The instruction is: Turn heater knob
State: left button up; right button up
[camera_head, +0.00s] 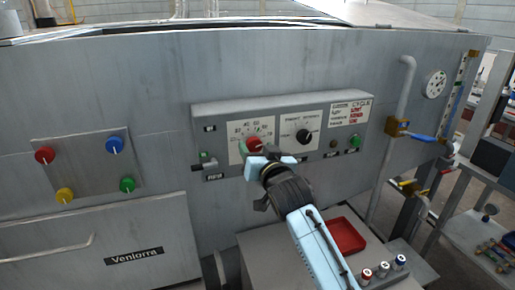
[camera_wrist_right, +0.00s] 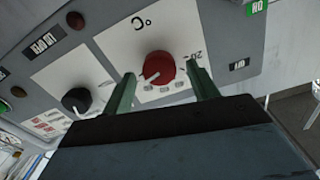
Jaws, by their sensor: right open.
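The red heater knob (camera_head: 254,145) sits on a white dial plate at the left of the grey control panel (camera_head: 225,108). In the right wrist view the red knob (camera_wrist_right: 157,68) has a white pointer line aimed to the lower left. My right gripper (camera_head: 266,158) is at the front of this dial, just below the knob in the head view. In the wrist view its two green fingers (camera_wrist_right: 162,72) are apart, one on each side of the knob, with gaps visible. I cannot tell how deep the fingertips reach beside it. My left gripper is out of view.
A black knob (camera_head: 304,135) is right of the red one. Coloured knobs, including a blue one (camera_head: 115,144), are far left. A red tray (camera_head: 344,235) and small capped knobs (camera_head: 383,270) lie below right, near my arm.

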jog(key=shift+w+a, duration=0.1)
jog(key=shift+w, duration=0.2)
jog(key=shift+c, duration=0.3)
jog(key=c, duration=0.9)
jog(key=shift+c, duration=0.2)
jog(key=n+p, duration=0.2)
jog(key=n, duration=0.2)
jog(key=shift+p, duration=0.35)
jog(key=n+p, duration=0.1)
jog(key=n, duration=0.4)
jog(key=shift+p, duration=0.35)
jog(key=shift+a, duration=0.1)
